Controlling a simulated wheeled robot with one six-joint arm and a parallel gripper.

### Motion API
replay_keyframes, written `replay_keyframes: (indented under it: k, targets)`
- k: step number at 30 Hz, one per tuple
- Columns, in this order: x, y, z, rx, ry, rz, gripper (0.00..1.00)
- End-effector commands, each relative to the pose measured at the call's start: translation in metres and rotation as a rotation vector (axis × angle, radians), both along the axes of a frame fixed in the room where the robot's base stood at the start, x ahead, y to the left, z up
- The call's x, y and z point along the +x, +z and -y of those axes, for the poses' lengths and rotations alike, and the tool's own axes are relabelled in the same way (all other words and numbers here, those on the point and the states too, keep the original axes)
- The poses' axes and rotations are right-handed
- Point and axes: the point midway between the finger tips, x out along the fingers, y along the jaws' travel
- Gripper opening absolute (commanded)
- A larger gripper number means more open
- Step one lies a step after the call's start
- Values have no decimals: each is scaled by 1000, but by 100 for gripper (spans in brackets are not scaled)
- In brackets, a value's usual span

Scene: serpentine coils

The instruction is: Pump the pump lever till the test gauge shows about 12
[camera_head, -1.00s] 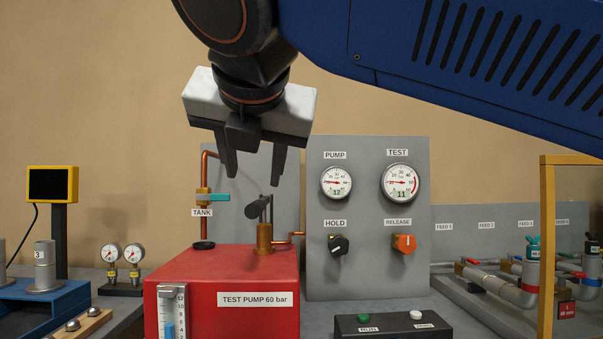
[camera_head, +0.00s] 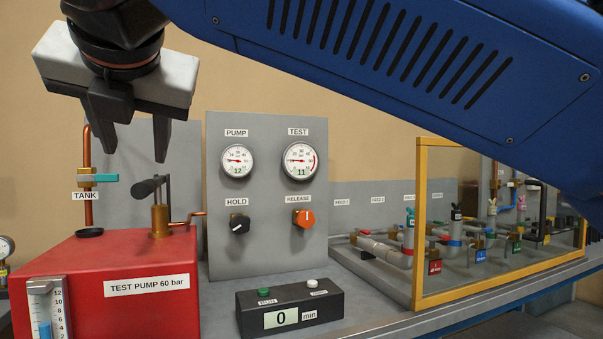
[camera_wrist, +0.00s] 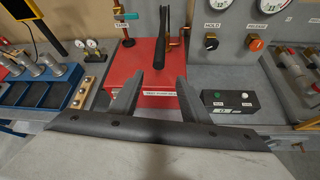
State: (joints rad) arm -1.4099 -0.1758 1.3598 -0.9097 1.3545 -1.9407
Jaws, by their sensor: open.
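The pump lever (camera_head: 152,187) is a dark bar with a handle, on a brass post on top of the red test pump (camera_head: 120,265). It also shows in the wrist view (camera_wrist: 163,45), beyond my fingers. The test gauge (camera_head: 300,161) on the grey panel reads 11 on its digits. The pump gauge (camera_head: 238,161) reads 12. My gripper (camera_head: 135,155) is open and empty, above the lever and apart from it. In the wrist view, its two fingers (camera_wrist: 156,90) point toward the pump with nothing between them.
Below the gauges are the black hold knob (camera_head: 239,223) and orange release knob (camera_head: 303,219). A timer box (camera_head: 290,310) showing 0 min stands in front. A tank valve (camera_head: 100,178) with a teal handle is left of the lever. A yellow frame (camera_head: 420,225) stands right.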

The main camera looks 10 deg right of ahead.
Motion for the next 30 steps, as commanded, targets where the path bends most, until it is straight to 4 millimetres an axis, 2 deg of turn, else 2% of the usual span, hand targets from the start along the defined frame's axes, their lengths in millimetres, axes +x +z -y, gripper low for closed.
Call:
replay_keyframes:
  k: [17, 24, 30]
  targets:
    - [2, -5, -1, -12, -5, 18, 42]
    - [16, -39, -4, -120, -45, 229, 42]
    - [16, -67, -12, -212, -30, 458, 42]
